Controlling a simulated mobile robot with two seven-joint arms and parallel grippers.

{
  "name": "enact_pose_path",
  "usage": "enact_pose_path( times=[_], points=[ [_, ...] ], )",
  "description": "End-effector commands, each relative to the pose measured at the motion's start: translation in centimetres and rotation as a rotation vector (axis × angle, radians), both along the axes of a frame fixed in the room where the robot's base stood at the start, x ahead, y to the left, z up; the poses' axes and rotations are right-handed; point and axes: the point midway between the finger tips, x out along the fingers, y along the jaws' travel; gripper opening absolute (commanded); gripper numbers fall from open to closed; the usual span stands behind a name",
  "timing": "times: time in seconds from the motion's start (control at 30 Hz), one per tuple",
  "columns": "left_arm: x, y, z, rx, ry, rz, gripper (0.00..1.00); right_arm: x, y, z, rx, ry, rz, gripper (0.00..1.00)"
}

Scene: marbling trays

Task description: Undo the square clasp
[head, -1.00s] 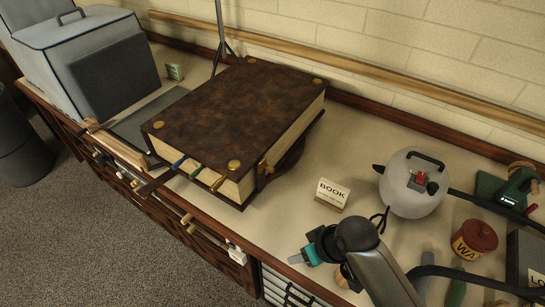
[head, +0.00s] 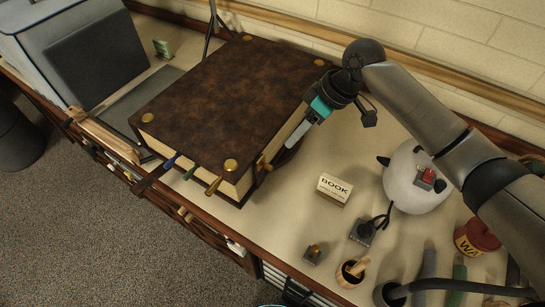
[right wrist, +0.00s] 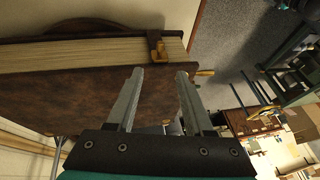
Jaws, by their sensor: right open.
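A thick brown leather book (head: 215,105) lies closed on the counter, with round brass studs on its cover. A brass clasp (head: 263,163) on a dark strap sits at the near end of its right page edge. In the right wrist view, the clasp (right wrist: 157,47) lies across the pale pages, beyond and above the fingertips. It looks fastened, though its exact shape is too small to tell. My right gripper (head: 291,141) is beside the right page edge, pointing down, empty; in the right wrist view its two fingers (right wrist: 160,75) are apart. My left gripper is not seen.
A BOOK sign (head: 334,188) stands right of the book. A round white vessel (head: 408,185), a small cup (head: 351,273) and a red tin (head: 476,238) stand farther right. Coloured markers stick out of the book's front side. A dark curved strap (right wrist: 80,27) lies beside the pages.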

Motion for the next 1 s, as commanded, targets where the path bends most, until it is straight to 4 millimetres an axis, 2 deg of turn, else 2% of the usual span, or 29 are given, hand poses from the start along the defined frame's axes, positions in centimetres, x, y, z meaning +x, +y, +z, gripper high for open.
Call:
enact_pose_path(
  times=[0.3, 0.6, 0.8, 1.0],
  points=[
    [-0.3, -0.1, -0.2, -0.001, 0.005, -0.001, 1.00, 0.4, 2.9, -6.2, 0.000, 0.003, 0.000, 0.52],
    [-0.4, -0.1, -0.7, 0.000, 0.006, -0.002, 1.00, 0.8, 5.0, -10.8, 0.000, 0.000, 0.000, 0.52],
    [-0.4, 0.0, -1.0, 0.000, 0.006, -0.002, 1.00, 1.0, 5.7, -12.3, 0.001, 0.000, -0.001, 0.52],
    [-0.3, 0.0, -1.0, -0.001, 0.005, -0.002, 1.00, 1.1, 5.8, -12.6, 0.000, -0.002, 0.000, 0.52]
  ],
)
